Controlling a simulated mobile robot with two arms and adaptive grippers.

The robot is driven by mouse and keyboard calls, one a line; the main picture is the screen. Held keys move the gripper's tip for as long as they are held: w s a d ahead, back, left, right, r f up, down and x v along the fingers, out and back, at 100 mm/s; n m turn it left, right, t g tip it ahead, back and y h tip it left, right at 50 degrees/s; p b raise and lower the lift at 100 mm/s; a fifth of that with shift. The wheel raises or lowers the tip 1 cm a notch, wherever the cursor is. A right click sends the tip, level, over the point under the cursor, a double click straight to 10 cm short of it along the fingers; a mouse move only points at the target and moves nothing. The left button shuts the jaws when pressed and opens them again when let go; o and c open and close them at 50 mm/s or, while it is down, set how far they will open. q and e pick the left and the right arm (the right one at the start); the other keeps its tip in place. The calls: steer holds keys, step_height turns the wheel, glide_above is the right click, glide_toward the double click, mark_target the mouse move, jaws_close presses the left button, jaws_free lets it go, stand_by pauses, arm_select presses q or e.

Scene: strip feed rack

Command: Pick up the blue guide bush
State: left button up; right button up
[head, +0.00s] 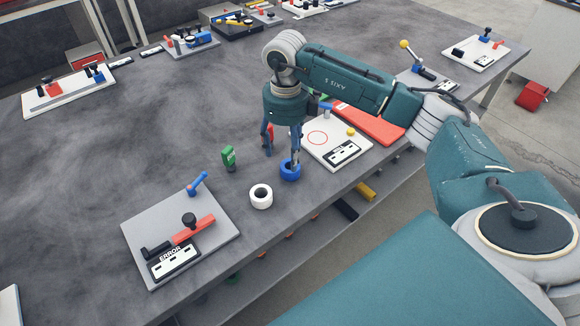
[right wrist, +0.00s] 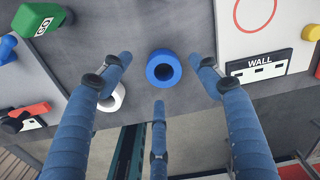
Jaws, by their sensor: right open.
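The blue guide bush (head: 290,176) is a short ring standing on the grey table near its front edge. It also shows in the right wrist view (right wrist: 151,70), with its hole facing the camera. My right gripper (head: 282,157) points down over it, open and empty. In the right wrist view its three fingers (right wrist: 160,60) are spread, one at the left, one at the right and one below the bush, with gaps to it. In the head view one finger overlaps the bush; I cannot tell whether it touches. My left gripper is not in view.
A white ring (head: 261,205) stands just left of the bush, also near the left finger. A green GO block (head: 228,157) stands behind it. A white WALL board (head: 353,154) lies to the right, a grey ERROR board (head: 222,236) to the left. The table's front edge is close.

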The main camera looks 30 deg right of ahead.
steer(key=shift+s+f, duration=0.1)
steer(key=shift+f, duration=0.25)
steer(key=f+p, duration=0.1)
steer(key=f, duration=0.1)
steer(key=s+f+p, duration=0.1)
steer(key=f, duration=0.1)
steer(key=shift+d+f, duration=0.1)
steer(key=shift+d, duration=0.1)
steer(key=shift+f, duration=0.25)
steer(key=shift+w, duration=0.1)
steer(key=shift+c, duration=1.4)
steer(key=c, duration=0.8)
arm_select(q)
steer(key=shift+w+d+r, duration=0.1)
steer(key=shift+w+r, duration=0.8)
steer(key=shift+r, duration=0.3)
arm_select(e)
jaws_close()
